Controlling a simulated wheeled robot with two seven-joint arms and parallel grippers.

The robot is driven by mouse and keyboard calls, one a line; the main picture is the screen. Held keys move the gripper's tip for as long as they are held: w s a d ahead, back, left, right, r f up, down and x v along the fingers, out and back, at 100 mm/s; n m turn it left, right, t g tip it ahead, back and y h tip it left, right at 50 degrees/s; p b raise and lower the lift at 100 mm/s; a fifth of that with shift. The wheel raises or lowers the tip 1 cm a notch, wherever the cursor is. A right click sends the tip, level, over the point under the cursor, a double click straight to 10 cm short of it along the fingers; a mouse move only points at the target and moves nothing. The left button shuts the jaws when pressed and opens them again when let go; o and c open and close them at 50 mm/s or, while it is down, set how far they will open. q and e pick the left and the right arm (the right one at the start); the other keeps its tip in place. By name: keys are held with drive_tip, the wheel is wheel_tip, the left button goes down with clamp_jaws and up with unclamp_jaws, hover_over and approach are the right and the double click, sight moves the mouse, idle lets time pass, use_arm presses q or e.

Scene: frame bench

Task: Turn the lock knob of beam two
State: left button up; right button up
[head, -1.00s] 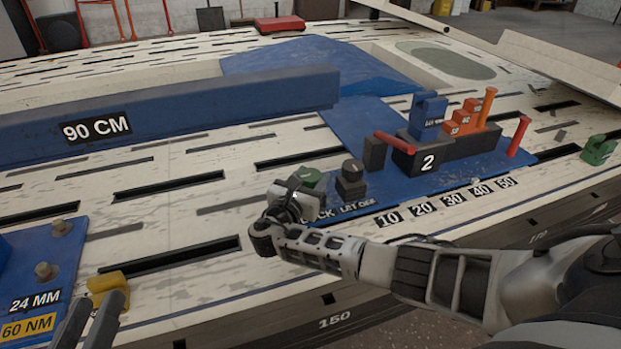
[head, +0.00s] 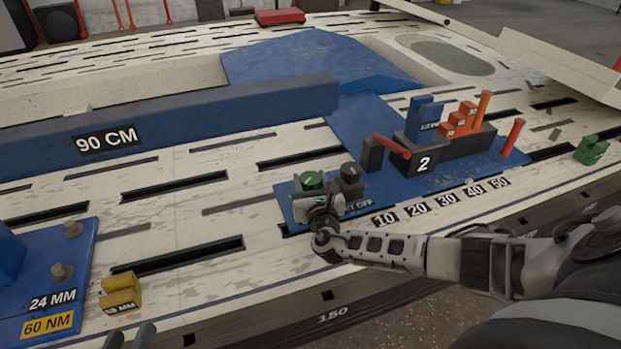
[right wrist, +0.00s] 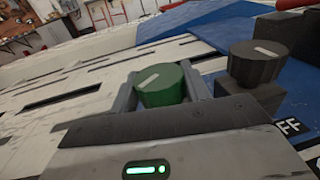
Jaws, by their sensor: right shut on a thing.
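The green knob (head: 312,180) with a pale pointer line stands at the front left of the blue board, beside the black knob (head: 350,173) on its dark block. My right gripper (head: 316,198) is at the green knob. In the right wrist view, the two fingers (right wrist: 160,90) are on either side of the green knob (right wrist: 162,84) and shut on it; the black knob (right wrist: 257,63) is just to the right. The label below the green knob is hidden by the gripper; "OFF" shows under the black one. My left gripper (head: 129,338) shows only fingertips, apart and empty, at the bottom edge.
The dark block marked 2 (head: 424,163) carries blue and orange pieces, with red pegs near it. The blue 90 CM beam (head: 200,120) lies behind. A yellow block (head: 121,295) is near my left gripper. Slotted bench surface is clear left of the knobs.

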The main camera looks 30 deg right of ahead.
drive_tip(key=n+y+b, duration=0.1)
drive_tip(key=y+b, duration=0.1)
drive_tip(key=shift+d+f+n+t+y, duration=0.1)
drive_tip(key=shift+f+n+t+y, duration=0.2)
drive_tip(key=shift+f+n+t, duration=0.1)
drive_tip(key=n+y+b, duration=0.2)
drive_tip(key=b, duration=0.1)
drive_tip(key=shift+y, duration=0.4)
drive_tip(key=n+y+b, duration=0.1)
drive_tip(key=y+b, duration=0.1)
drive_tip(key=shift+y+b, duration=0.3)
drive_tip(key=n+y+b, duration=0.2)
drive_tip(key=shift+r+y, duration=0.25)
drive_tip(key=shift+y, duration=0.15)
use_arm(q)
wheel_tip(320, 180, up, 12)
drive_tip(key=m+t+h, duration=0.5)
drive_tip(key=m+h, duration=0.4)
drive_tip(key=shift+w+d+r+m+t+b, duration=0.15)
drive_tip(key=shift+w+m+t+b, duration=0.15)
drive_tip(key=shift+m+b, duration=0.1)
use_arm(e)
drive_tip(key=shift+r+n+y, duration=0.15)
drive_tip(key=shift+n+y, duration=0.25)
drive_tip(key=o, duration=1)
